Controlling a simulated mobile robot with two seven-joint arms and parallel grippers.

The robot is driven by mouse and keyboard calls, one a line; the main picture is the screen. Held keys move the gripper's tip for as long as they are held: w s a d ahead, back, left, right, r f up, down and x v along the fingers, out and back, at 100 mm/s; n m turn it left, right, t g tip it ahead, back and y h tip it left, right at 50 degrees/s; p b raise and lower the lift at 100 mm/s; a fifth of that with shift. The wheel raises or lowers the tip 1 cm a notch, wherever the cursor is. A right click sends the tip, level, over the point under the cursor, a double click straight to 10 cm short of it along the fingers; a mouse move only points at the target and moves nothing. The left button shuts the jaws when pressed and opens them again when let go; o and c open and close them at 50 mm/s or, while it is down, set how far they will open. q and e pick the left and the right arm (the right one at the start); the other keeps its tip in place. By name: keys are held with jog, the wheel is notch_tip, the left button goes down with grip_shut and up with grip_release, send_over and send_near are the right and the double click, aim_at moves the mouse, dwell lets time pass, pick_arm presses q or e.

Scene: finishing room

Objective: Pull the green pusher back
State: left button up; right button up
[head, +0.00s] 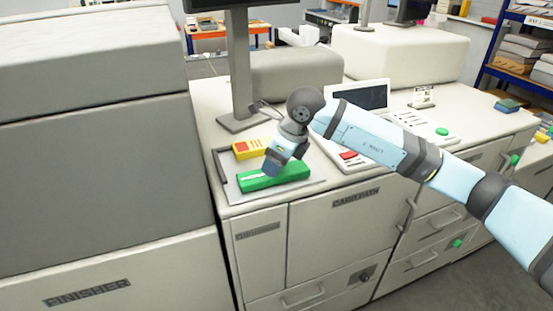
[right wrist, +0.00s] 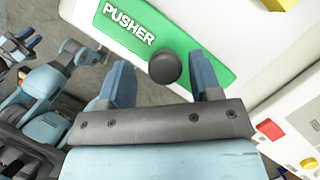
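The green pusher (head: 293,173) lies on a grey tray (head: 233,190) near the front edge of the white counter. In the right wrist view, the green pusher (right wrist: 190,42) carries white PUSHER lettering and a round black knob (right wrist: 165,67). My right gripper (head: 270,168) is over the pusher, partly hiding it in the head view. In the right wrist view, my right gripper (right wrist: 163,80) is open, with one blue finger on each side of the knob. Gaps show between knob and fingers. My left gripper is not in the head view.
A yellow block (head: 250,148) with a red part lies behind the pusher. A monitor post (head: 240,75) stands behind the tray. A control panel (head: 340,150) with a red button is to the right. My light blue arm links show at the wrist view's left.

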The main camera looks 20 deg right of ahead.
jog(key=shift+w+r, duration=0.1)
jog(key=shift+d+r, duration=0.15)
jog(key=shift+r, duration=0.15)
jog(key=b+v, duration=0.1)
jog(key=v, duration=1.2)
jog(key=shift+b, duration=0.3)
